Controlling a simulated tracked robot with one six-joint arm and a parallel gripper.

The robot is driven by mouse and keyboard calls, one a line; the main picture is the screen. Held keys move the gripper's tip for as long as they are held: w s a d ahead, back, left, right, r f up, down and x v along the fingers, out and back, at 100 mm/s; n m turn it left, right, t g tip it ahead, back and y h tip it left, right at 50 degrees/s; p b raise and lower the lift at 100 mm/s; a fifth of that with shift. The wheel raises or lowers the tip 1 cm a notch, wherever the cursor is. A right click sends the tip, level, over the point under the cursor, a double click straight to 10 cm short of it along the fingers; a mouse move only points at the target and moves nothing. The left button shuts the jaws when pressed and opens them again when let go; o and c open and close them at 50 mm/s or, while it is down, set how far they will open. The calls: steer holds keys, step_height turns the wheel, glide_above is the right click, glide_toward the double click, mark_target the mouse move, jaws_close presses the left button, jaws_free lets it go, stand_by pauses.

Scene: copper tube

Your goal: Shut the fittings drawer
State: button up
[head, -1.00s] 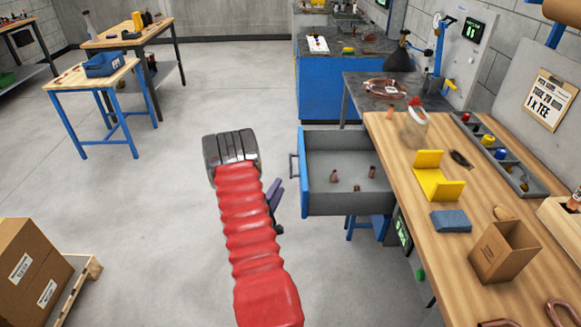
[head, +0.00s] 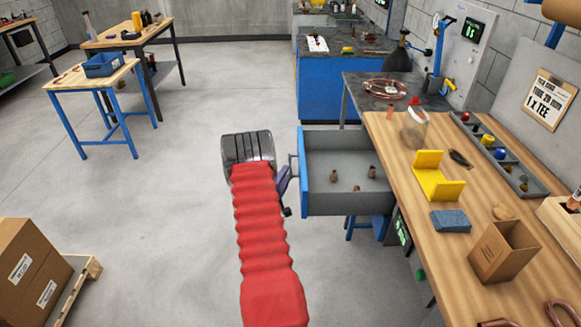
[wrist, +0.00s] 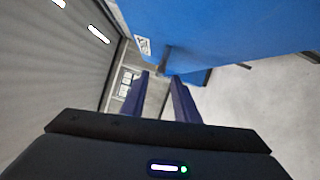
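The fittings drawer (head: 345,204) is pulled out from the workbench, its blue front facing left. Several small copper fittings (head: 372,172) lie inside it. My gripper (head: 286,178) is just left of the drawer front, largely hidden behind my red-sleeved arm in the head view. In the wrist view the fingers (wrist: 161,76) stand apart with a gap between them. The blue drawer front (wrist: 215,35) fills the top of that view, and a dark bar, seemingly the handle (wrist: 165,58), shows just beyond the fingertips. I cannot tell whether the fingers touch it.
Open floor (head: 180,220) lies to the left. A carton (head: 35,265) sits on a pallet at lower left.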

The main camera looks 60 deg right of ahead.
steer(key=d, duration=0.6)
steer(key=shift+w+d+r, duration=0.25)
steer(key=shift+c, duration=0.3)
jaws_close()
